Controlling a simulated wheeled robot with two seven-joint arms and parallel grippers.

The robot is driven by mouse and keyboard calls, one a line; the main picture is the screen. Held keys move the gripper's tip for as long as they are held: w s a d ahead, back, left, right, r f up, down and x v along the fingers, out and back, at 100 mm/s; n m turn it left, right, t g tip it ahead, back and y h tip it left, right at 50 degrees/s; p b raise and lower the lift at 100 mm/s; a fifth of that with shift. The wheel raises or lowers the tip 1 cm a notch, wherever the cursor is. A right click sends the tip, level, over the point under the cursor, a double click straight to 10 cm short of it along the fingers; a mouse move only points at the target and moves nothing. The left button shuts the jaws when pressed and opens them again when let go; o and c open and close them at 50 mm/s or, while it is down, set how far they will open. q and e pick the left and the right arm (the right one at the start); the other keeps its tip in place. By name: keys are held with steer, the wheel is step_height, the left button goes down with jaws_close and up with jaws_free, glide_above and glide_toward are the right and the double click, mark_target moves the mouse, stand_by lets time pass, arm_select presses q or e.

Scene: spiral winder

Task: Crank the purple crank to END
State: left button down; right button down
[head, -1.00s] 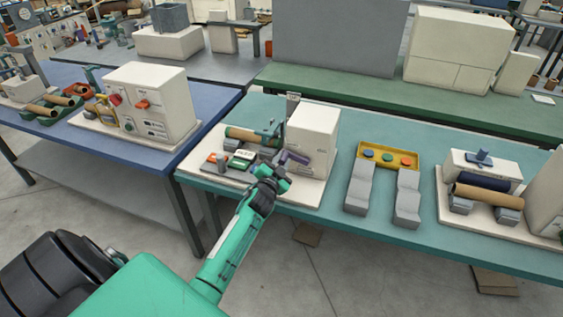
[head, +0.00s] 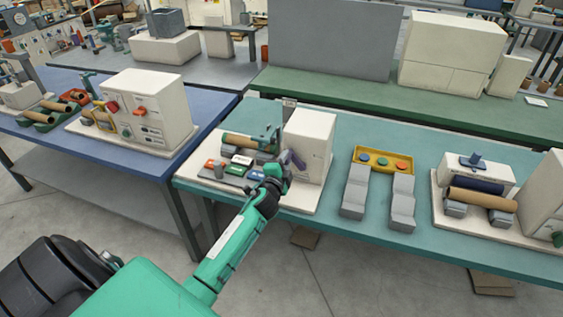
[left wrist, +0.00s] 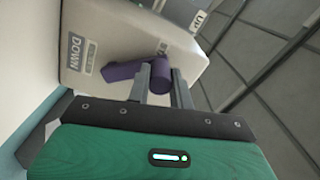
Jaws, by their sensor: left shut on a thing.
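The purple crank (head: 293,159) is on the side of a white box-shaped machine housing (head: 312,135) on the teal table. My left gripper (head: 284,172) is at the crank, its fingers shut on the crank's handle. In the left wrist view the purple crank arm (left wrist: 122,71) runs left from the handle (left wrist: 160,76), which sits between the two grey fingers (left wrist: 162,88). Labels on the housing read DOWN and, partly cut off, what looks like UP. I cannot make out an END mark. My right gripper is not in view.
Beside the housing a brown roll (head: 238,140) and small coloured blocks (head: 242,160) sit on the pale base. To the right are grey stepped blocks (head: 355,192) and a yellow tray (head: 384,151). Another roll machine (head: 482,197) stands farther right.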

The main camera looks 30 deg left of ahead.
arm_select(q)
steer(key=m, duration=0.1)
steer(key=d+r+m, duration=0.1)
steer(key=shift+w+d+m, duration=0.2)
steer(key=shift+d+m, duration=0.1)
steer(key=shift+m, duration=0.1)
steer(key=m, duration=0.1)
steer(key=d+m+p, duration=0.1)
steer(key=shift+w+d+r+m, duration=0.2)
steer(key=shift+d+m, duration=0.05)
steer(key=shift+m, duration=0.15)
steer(key=d+m, duration=0.1)
steer(key=m, duration=0.2)
steer(key=d+m+p, duration=0.1)
steer(key=shift+w+d, duration=0.3)
steer(key=d+m, duration=0.1)
steer(key=m, duration=0.1)
steer(key=d+f+m, duration=0.1)
steer(key=m, duration=0.1)
steer(key=d+m+p, duration=0.1)
steer(key=shift+w+f+m, duration=0.3)
steer(key=shift+w+m, duration=0.05)
steer(key=shift+m, duration=0.05)
steer(key=f+m, duration=0.1)
steer(key=m, duration=0.1)
steer(key=d+f+m, duration=0.1)
steer(key=m, duration=0.1)
steer(key=d+f+m, duration=0.1)
steer(key=shift+w+m+p, duration=0.2)
steer(key=shift+m+p, duration=0.2)
